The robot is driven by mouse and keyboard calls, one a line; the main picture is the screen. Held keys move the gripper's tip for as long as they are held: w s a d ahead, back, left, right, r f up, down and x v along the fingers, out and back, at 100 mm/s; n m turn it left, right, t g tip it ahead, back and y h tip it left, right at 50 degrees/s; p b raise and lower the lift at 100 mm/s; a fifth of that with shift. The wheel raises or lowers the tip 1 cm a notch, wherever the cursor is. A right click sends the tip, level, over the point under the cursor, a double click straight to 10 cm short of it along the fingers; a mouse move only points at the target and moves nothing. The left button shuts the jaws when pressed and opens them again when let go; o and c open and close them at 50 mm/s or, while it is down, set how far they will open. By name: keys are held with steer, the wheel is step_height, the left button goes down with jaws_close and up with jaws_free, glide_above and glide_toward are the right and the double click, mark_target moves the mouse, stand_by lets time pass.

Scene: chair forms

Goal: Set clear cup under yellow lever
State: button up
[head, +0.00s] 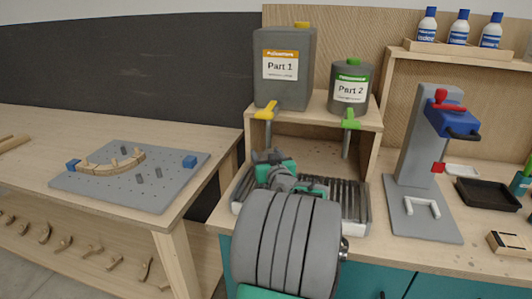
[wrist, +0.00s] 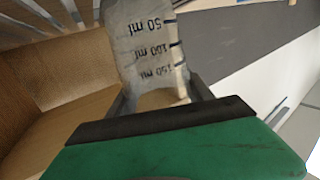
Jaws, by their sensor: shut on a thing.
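The clear cup (wrist: 140,40) shows in the wrist view, with dark markings of 50, 100 and 150 ml that appear upside down. My gripper (wrist: 160,95) is shut on it, one finger on each side. In the head view my gripper (head: 270,158) is over the slatted drip tray (head: 350,205), below and close to the yellow lever (head: 262,108). The cup is mostly hidden there by my own arm, so I cannot tell whether it touches the tray. The yellow lever belongs to the grey Part 1 container (head: 285,90).
The Part 2 container (head: 350,98) with its green lever (head: 351,120) stands just right on the same wooden shelf (head: 310,125). A press-like stand (head: 413,150) and a black tray (head: 487,194) are further right. A pegboard plate (head: 125,190) lies on the left table.

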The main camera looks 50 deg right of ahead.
steer(key=shift+s+r, duration=0.1)
steer(key=shift+f, duration=0.25)
steer(key=o, duration=1)
steer(key=shift+r, duration=0.1)
steer(key=shift+r, duration=0.3)
steer(key=v, duration=0.3)
steer(key=b+v, duration=0.1)
steer(key=v, duration=0.3)
steer(key=b+v, duration=0.1)
steer(key=v, duration=0.3)
steer(key=shift+s+f, duration=0.1)
steer(key=shift+f, duration=0.2)
steer(key=shift+s+a, duration=0.3)
steer(key=shift+a, duration=0.1)
